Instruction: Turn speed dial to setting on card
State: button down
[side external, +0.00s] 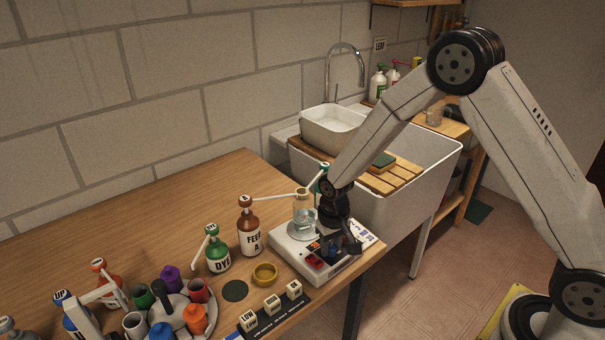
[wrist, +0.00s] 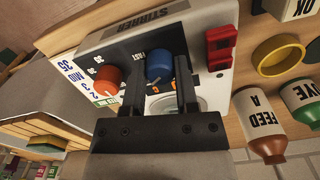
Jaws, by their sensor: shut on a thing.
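The stirrer (side external: 292,262) is a pale box at the table's right end, with a dark panel lettered STIRRER in the wrist view (wrist: 215,20). My gripper (wrist: 159,75) points at this panel, with its two dark fingers shut on the blue dial (wrist: 158,62), one on each side. FAST is printed beside this dial; its pointer setting is not clear. A red dial (wrist: 107,80) with numbers around it sits left of the fingers. The card (wrist: 78,80) shows 35, MID and smaller marks along the stirrer's edge. In the side view my gripper (side external: 345,243) hides most of the dials.
A clear flask (side external: 302,222) stands on the stirrer, close to my gripper. The FEED A bottle (side external: 249,228), DYE bottle (side external: 217,252) and yellow dish (side external: 265,274) stand nearby.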

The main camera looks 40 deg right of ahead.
aim_at(332, 247)
jog(key=shift+m, duration=0.3)
jog(key=shift+c, duration=1.8)
grip_release()
jog(key=shift+r, duration=0.15)
jog(key=shift+r, duration=3.75)
